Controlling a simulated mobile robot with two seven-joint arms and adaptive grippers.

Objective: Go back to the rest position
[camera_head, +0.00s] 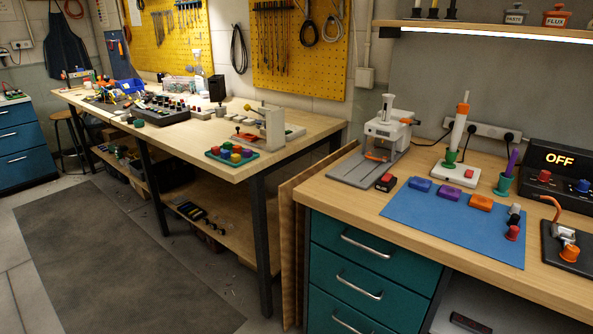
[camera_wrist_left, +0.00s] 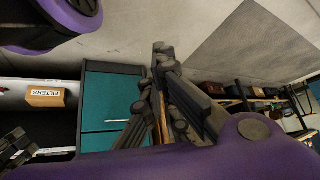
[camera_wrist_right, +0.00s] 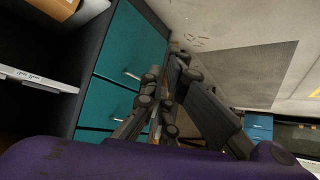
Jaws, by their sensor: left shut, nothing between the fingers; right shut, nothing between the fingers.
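My left gripper (camera_wrist_left: 163,62) shows in the left wrist view, its dark fingers shut and empty. It hangs over the floor in front of a teal drawer cabinet (camera_wrist_left: 106,88). My right gripper (camera_wrist_right: 172,72) shows in the right wrist view, also shut and empty, in front of the teal drawers (camera_wrist_right: 130,52). Neither gripper shows in the head view, and no part of my arms is seen over the benches there.
The near bench holds a blue mat (camera_head: 455,222) with coloured blocks, a grey press (camera_head: 385,135) and a device reading OFF (camera_head: 558,165). A long wooden bench (camera_head: 290,150) stands to the left. A dark floor mat (camera_head: 110,260) lies clear. A FILTERS box (camera_wrist_left: 46,96) sits on a shelf.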

